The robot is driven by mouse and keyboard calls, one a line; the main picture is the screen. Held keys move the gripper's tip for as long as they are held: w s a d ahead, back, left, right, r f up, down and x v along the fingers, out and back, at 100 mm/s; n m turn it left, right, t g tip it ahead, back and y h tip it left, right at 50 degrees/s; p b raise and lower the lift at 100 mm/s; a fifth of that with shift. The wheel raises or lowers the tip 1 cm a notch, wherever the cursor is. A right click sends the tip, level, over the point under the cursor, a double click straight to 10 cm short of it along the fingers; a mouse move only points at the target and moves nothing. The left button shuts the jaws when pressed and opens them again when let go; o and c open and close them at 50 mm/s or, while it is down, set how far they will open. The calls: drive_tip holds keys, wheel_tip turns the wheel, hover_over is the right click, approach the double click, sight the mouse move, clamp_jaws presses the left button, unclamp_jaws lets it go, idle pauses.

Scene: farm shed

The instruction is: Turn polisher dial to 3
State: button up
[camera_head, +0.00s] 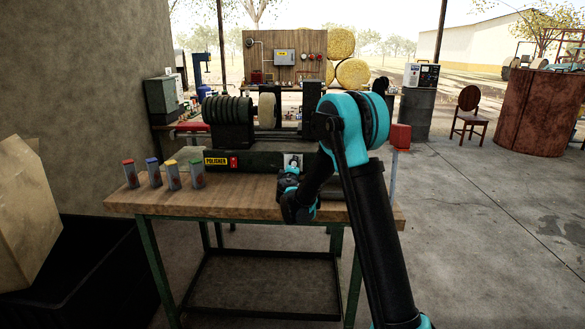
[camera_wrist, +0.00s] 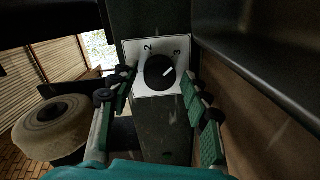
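The polisher (camera_head: 232,159) stands on the workbench (camera_head: 150,203), with a yellow POLISHER label and a red switch (camera_head: 234,162) on its front. Its white dial plate (camera_head: 293,160) is at the right of that front, partly behind my gripper (camera_head: 290,183). In the wrist view, the round black dial (camera_wrist: 156,79) sits on the white plate (camera_wrist: 134,49), with "2" and "3" visible. The dial's white mark points to the upper right, roughly toward the 3. My gripper (camera_wrist: 158,77) is open, one finger on each side of the dial. Contact with the dial is unclear.
Several coloured cans (camera_head: 172,175) stand on the bench's left side. A pale polishing wheel (camera_wrist: 52,125) is left of the dial in the wrist view, and a dark ledge (camera_wrist: 265,45) lies to the right. A red block on a post (camera_head: 400,136) is right of my arm.

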idle(0.3)
drive_tip(key=s, duration=1.2)
drive_tip(key=shift+a+r, duration=0.35)
